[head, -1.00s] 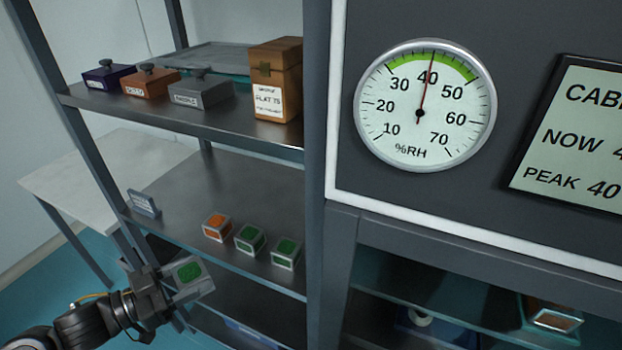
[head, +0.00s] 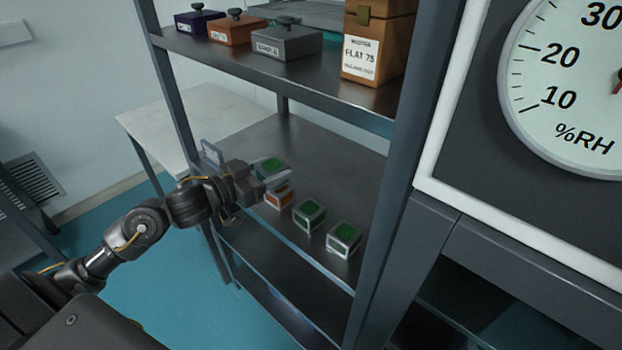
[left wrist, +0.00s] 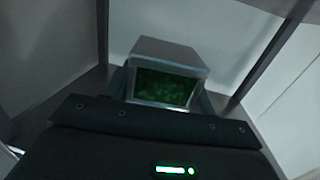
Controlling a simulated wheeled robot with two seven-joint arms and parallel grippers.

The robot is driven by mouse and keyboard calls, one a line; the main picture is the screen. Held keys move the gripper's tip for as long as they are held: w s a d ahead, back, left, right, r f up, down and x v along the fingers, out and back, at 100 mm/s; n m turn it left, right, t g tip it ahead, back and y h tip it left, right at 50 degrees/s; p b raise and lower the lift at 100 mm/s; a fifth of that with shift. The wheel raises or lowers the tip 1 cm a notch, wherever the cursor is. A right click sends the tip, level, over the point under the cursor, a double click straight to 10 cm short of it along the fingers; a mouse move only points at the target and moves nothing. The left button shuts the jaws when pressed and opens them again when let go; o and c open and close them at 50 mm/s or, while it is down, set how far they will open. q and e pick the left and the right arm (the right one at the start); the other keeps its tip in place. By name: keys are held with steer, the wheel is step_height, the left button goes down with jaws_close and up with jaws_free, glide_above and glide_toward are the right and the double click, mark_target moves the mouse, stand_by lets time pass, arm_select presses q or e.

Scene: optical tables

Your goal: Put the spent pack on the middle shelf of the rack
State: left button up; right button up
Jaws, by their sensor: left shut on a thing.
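My left gripper (head: 258,178) is shut on a grey pack with a green top (head: 271,166). It holds the pack at the left part of the rack's middle shelf (head: 330,165), in front of an orange pack (head: 278,196) that it partly hides. Whether the held pack touches the shelf or the orange pack I cannot tell. In the left wrist view the held pack (left wrist: 165,65) sits between the fingers, its green face showing dimly. My right gripper is out of view.
Two green-topped packs (head: 309,215) (head: 343,239) stand right of the orange one. A small label stand (head: 211,152) is at the shelf's left end. Lidded boxes (head: 286,42) and a wooden case (head: 372,45) fill the shelf above. Rack posts (head: 182,110) flank the opening. The shelf's back is clear.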

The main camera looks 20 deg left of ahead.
arm_select(q)
steer(key=a, duration=0.1)
steer(key=a+r+n+y, duration=0.1)
steer(key=a+y, duration=0.1)
steer(key=shift+w+r+n+t+b, duration=0.25)
steer(key=shift+w+n+t+b, duration=0.05)
steer(key=shift+t, duration=0.1)
steer(key=w+a+f, duration=0.2)
steer(key=a+f, duration=0.1)
steer(key=w+a+f+p, duration=0.1)
steer(key=w+a+f, duration=0.1)
steer(key=w+a, duration=0.1)
steer(key=w+a+f, duration=0.2)
steer(key=a+f, duration=0.1)
steer(key=a, duration=0.1)
steer(key=shift+w+a+f, duration=0.25)
steer(key=shift+a+f, duration=0.05)
steer(key=shift+a, duration=0.05)
steer(key=shift+w+a+f, duration=0.3)
steer(key=shift+a+f, duration=0.05)
steer(key=shift+f, duration=0.3)
steer(key=shift+a+f+p, duration=0.1)
steer(key=shift+f+p, duration=0.2)
steer(key=shift+f, duration=1.3)
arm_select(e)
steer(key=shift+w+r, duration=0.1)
arm_select(q)
steer(key=o, duration=1.1)
steer(key=shift+f, duration=0.1)
steer(key=shift+c, duration=0.2)
